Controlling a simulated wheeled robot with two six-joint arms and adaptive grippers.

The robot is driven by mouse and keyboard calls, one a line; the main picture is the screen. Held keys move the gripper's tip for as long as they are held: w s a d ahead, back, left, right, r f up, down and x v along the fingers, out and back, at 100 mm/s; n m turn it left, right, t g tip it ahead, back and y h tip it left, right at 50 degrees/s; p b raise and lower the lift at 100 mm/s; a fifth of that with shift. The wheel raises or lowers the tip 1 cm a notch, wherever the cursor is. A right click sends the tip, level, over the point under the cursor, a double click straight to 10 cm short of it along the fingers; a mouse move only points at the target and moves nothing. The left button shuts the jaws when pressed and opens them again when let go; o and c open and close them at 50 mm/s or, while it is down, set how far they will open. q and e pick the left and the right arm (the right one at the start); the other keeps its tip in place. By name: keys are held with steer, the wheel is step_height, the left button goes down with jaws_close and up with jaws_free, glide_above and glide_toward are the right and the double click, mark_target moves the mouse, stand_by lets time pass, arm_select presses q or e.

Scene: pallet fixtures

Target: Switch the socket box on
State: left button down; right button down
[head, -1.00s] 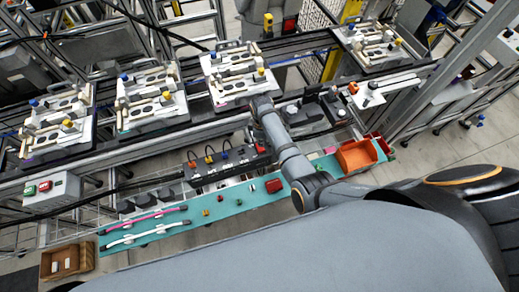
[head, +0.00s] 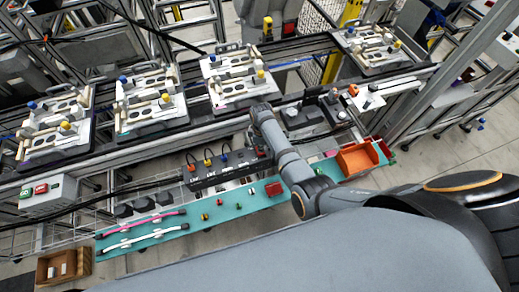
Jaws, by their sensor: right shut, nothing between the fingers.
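The socket box (head: 222,168) is a long black strip on the rail behind the teal shelf. Several coloured plugs, yellow and blue among them, stand along its top. My right arm comes in from the right and reaches over the box's right end. My right gripper (head: 256,139) is dark and small there, shut and empty, close above or beside that end. I cannot tell whether it touches the box. The arm and gripper partly hide the box's right end, and I cannot make out its switch. My left gripper is not in view.
A grey button box (head: 48,194) is at left. Several pallet fixtures (head: 236,77) stand on the conveyor behind. A brown crate (head: 64,265) sits lower left.

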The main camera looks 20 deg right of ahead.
stand_by(0.7)
steer(key=shift+f+b, duration=0.85)
steer(key=shift+f, duration=0.35)
stand_by(0.4)
steer(key=shift+s+r, duration=0.1)
step_height(320, 180, up, 7)
steer(key=p, duration=0.8)
stand_by(0.3)
